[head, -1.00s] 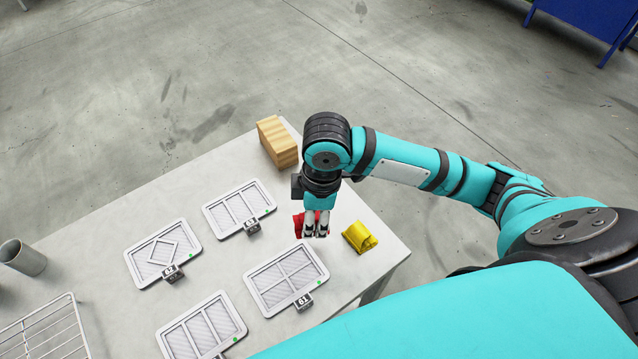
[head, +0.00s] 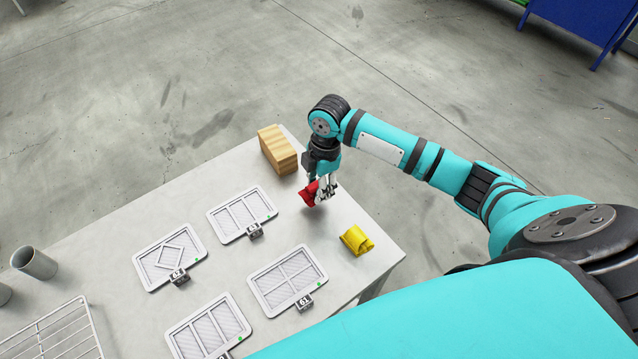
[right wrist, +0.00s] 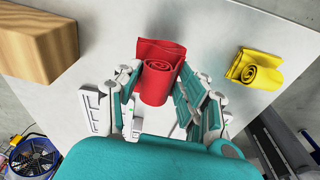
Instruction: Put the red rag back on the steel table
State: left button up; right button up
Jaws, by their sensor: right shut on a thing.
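The red rag (head: 309,194) is a rolled cloth at my right gripper (head: 322,194), over the far right part of the steel table (head: 350,283). In the right wrist view the red rag (right wrist: 160,72) sits between the two fingers of the right gripper (right wrist: 157,95), which is shut on it. Whether the rag touches the tabletop is hard to tell. My left gripper is in neither view.
A yellow rolled rag (head: 356,240) lies near the table's right corner. A wooden block (head: 277,150) stands at the far edge. Several framed filter panels (head: 241,214), a wire rack (head: 55,335) and a grey cup (head: 35,263) are to the left.

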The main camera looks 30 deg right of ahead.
jog(key=shift+w+d, duration=0.4)
jog(key=shift+w, duration=0.2)
jog(key=shift+w+d+f+p, duration=0.1)
jog(key=shift+w+f+p, duration=0.05)
jog(key=shift+f+p, duration=0.25)
notch_tip(320, 180, down, 2)
jog(key=shift+f+p, duration=0.15)
jog(key=shift+p, duration=0.25)
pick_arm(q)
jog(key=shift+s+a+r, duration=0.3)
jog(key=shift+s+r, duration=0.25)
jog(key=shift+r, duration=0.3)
pick_arm(e)
jog(key=shift+f, duration=0.3)
jog(key=shift+f, duration=0.2)
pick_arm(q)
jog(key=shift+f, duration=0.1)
pick_arm(e)
jog(key=o, duration=1.1)
pick_arm(q)
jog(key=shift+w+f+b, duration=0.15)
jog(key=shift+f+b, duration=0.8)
jog(key=shift+b, duration=0.1)
pick_arm(e)
jog(key=r, duration=0.4)
jog(key=d+r, duration=0.1)
jog(key=r, duration=0.7)
jog(key=shift+d+r, duration=0.15)
jog(key=shift+d, duration=0.1)
